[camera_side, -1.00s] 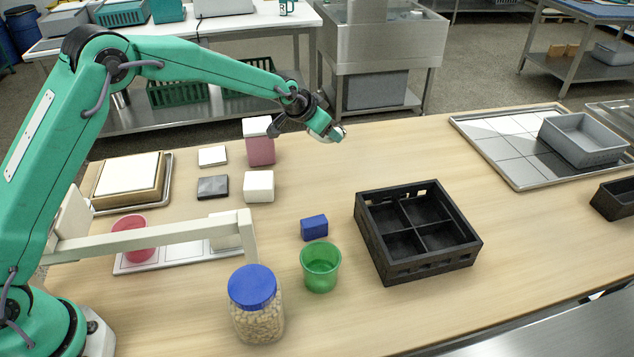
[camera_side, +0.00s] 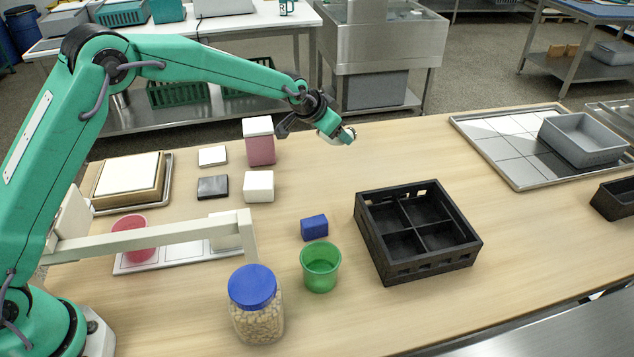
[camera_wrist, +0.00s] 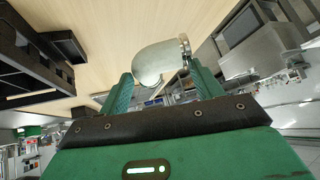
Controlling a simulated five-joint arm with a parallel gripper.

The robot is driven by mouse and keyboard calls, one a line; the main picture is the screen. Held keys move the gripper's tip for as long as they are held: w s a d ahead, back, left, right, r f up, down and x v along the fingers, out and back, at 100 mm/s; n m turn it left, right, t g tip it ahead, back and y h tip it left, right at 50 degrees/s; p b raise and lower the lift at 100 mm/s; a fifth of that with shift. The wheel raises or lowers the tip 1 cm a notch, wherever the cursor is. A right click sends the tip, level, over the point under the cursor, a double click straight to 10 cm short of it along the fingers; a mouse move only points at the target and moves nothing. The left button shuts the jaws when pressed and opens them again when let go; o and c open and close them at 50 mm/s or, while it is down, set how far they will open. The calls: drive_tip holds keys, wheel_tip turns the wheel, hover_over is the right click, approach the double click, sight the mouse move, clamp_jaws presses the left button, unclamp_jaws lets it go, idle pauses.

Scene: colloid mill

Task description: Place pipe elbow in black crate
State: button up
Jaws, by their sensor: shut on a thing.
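The pipe elbow (camera_wrist: 159,60) is a pale metal bend with a flanged end, held between the two fingers of my gripper (camera_wrist: 160,85) in the wrist view. In the side view my gripper (camera_side: 341,133) is shut on it high above the table, behind and left of the black crate; only a small bright part of the elbow (camera_side: 348,136) shows there. The black crate (camera_side: 377,246) stands on the table, divided into compartments that look empty. It also seems to be the dark shape at the left of the wrist view (camera_wrist: 30,62).
A blue block (camera_side: 314,228), a green cup (camera_side: 320,268) and a blue-lidded jar (camera_side: 257,305) stand left of the crate. A tiled tray (camera_side: 500,150) bears a grey bin (camera_side: 584,140) at right. The table behind the crate is clear.

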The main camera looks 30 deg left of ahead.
drive_tip(key=s+d+r+m+h, duration=0.1)
drive_tip(key=s+d, duration=0.2)
drive_tip(key=d, duration=0.5)
drive_tip(key=s+d+r+m+g+h, duration=0.1)
drive_tip(key=s+d, duration=0.2)
drive_tip(key=d, duration=0.4)
drive_tip(key=s+d+r+m+h, duration=0.1)
drive_tip(key=s+d, duration=0.2)
drive_tip(key=d, duration=0.5)
drive_tip(key=shift+s+f, duration=0.2)
drive_tip(key=shift+f, duration=4.05)
drive_tip(key=shift+f, duration=0.15)
drive_tip(key=o, duration=1.4)
drive_tip(key=shift+r, duration=0.2)
drive_tip(key=shift+s+a+r, duration=0.2)
drive_tip(key=shift+s+r, duration=0.05)
drive_tip(key=shift+r, duration=0.15)
drive_tip(key=v, duration=1.1)
